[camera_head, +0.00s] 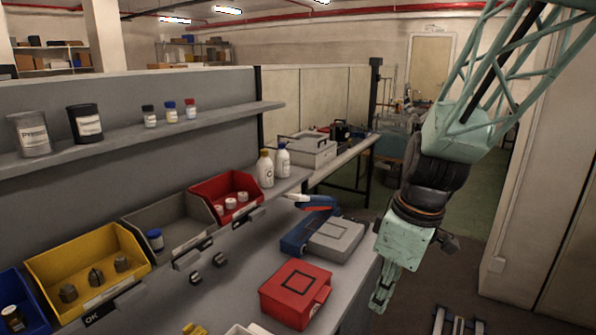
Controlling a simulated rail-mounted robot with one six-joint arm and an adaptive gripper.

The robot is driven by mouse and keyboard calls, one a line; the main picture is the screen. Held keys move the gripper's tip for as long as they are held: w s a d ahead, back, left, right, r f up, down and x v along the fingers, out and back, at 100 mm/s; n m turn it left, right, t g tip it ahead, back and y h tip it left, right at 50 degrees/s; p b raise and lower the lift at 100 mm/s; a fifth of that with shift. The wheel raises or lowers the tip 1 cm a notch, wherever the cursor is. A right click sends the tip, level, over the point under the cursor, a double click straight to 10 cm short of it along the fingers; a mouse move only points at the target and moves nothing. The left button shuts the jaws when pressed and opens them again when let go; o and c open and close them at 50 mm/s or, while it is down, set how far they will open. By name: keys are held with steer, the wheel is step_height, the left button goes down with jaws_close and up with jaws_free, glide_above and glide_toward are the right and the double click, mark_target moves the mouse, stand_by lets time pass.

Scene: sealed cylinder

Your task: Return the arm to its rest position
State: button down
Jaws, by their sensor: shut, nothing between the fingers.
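My arm reaches down from the top right, its pale green lattice link ending in a dark joint and a green wrist block. My gripper (379,303) points downward at the right of the workbench (352,318), near its edge. Its fingers look closed together, with nothing held. It is apart from the red case (294,292) and the grey and blue case (335,238) on the bench.
Yellow (52,272), grey (141,217) and red (208,185) bins line the bench's back. Two white bottles (274,166) stand beyond them. A shelf (140,140) holds jars and small vials.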

steer(key=s+d+r+m+t, duration=0.1)
steer(key=s+r+m, duration=0.4)
steer(key=s+r, duration=0.4)
steer(key=s+d+r+m+t+h, duration=0.1)
steer(key=s+d+r+m, duration=0.1)
steer(key=s+r+m, duration=0.3)
steer(key=s+r, duration=0.4)
steer(key=s, duration=0.6)
steer(key=shift+s+m+t+h+p, duration=0.3)
steer(key=shift+s+t, duration=0.1)
